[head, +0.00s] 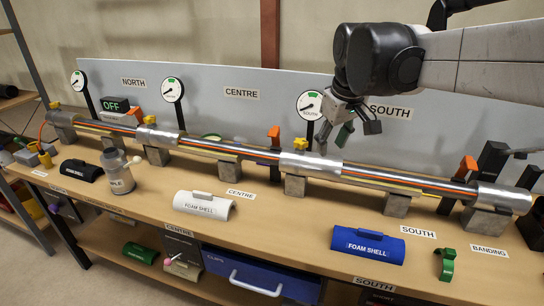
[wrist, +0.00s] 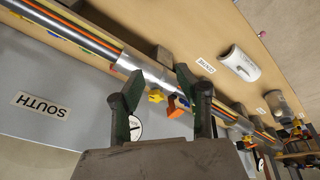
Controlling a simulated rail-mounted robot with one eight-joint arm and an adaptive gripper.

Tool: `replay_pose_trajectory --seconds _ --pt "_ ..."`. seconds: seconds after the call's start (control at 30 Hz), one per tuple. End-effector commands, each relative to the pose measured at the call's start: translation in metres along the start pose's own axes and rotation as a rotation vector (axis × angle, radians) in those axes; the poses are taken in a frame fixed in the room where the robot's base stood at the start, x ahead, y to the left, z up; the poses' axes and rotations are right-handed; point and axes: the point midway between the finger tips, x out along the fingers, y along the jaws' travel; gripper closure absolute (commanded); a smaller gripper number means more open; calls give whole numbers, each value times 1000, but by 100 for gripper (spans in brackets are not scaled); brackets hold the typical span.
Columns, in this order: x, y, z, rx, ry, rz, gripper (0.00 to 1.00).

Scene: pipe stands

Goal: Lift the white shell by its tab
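The white foam shell (head: 203,206) lies on the bench at the CENTRE label, with a raised tab (head: 203,195) along its top. It also shows in the wrist view (wrist: 238,66), at the upper right, well away from the fingers. My gripper (head: 335,130) is above and behind the pipe near the SOUTH sign, to the right of the white shell and higher. In the wrist view its two fingers (wrist: 165,98) stand wide apart with nothing held between them.
A long pipe (head: 245,151) on several stands runs behind the shells, with gauges and orange clamps. A blue shell (head: 367,245) lies to the right. A black shell (head: 82,170) and a grey bottle (head: 118,172) are to the left. Bench around the white shell is clear.

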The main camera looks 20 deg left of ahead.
Motion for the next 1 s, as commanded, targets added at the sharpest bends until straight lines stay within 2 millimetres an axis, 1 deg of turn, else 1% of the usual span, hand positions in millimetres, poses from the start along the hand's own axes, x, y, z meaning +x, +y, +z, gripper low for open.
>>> replay_pose_trajectory --seconds 0.03,0.1,0.17,0.2,0.27,0.3,0.37,0.4,0.47,0.5,0.57,0.6,0.67,0.7,0.8,0.9,1.0 --pt "4 -9 -23 -43 -10 -13 67" --pt "13 -21 -48 -103 -28 -30 67" --pt "21 -34 -70 -153 -41 -45 67" --pt "26 -43 -84 -188 -51 -55 67" --pt "36 -57 -104 -239 -65 -69 67" --pt "42 -68 -117 -273 -75 -79 67" --pt "52 -84 -136 -325 -88 -94 67" --pt "60 -96 -147 -358 -98 -103 67" --pt "71 -114 -164 -409 -111 -117 67" --pt "78 -127 -174 -445 -120 -127 67" --pt "90 -148 -189 -496 -134 -141 67" --pt "99 -162 -198 -530 -143 -150 67" --pt "111 -183 -210 -581 -156 -164 67" --pt "119 -198 -217 -613 -164 -173 67" --pt "136 -229 -230 -684 -184 -192 67" --pt "151 -255 -238 -739 -198 -207 67" --pt "160 -272 -242 -777 -208 -217 67"
